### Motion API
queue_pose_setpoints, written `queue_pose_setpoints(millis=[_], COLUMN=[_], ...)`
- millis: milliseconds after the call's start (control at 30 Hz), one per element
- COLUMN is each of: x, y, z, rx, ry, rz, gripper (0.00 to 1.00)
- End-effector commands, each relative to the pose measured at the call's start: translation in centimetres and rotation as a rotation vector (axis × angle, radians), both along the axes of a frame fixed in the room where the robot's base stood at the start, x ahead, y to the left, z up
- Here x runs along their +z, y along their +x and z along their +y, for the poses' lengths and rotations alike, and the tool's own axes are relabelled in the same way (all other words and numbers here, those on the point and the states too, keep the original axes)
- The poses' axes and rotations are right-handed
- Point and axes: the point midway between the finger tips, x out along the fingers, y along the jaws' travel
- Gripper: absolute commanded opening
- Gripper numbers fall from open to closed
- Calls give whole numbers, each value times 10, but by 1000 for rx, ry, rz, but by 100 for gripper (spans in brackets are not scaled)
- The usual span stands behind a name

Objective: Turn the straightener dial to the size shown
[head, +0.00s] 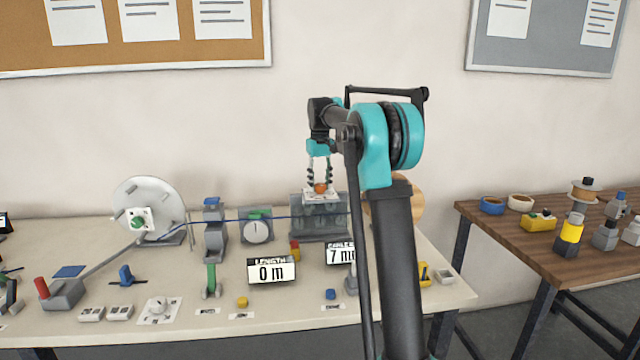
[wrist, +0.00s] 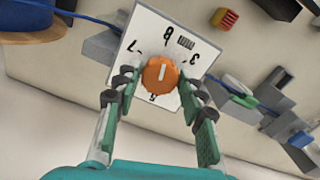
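The straightener dial (wrist: 161,74) is an orange knob with a short white line, on a white plate (wrist: 150,26) with black figures around it. The white line runs roughly up and down in the wrist view; which figure it marks is hard to tell. In the head view the dial (head: 320,188) sits on top of the grey straightener box (head: 306,227). A sign (head: 341,254), partly hidden by my arm, shows 7 mm.
A length sign (head: 271,271) reads 0 m. A blue cable (head: 250,220) runs from the white reel (head: 150,208) past a round gauge (head: 257,230) to the box. Small tools lie on the pale table. A brown table (head: 520,235) with parts stands at right.

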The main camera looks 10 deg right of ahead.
Motion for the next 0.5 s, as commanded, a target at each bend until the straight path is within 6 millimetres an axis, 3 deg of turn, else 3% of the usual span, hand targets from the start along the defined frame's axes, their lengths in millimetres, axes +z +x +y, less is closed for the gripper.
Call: queue_pose_setpoints(millis=[33, 233, 500], x=[0, 0, 0], y=[0, 0, 0], z=[0, 0, 0], rx=[0, 0, 30], ry=[0, 0, 0], rz=[0, 0, 0], gripper=[30, 6, 6])
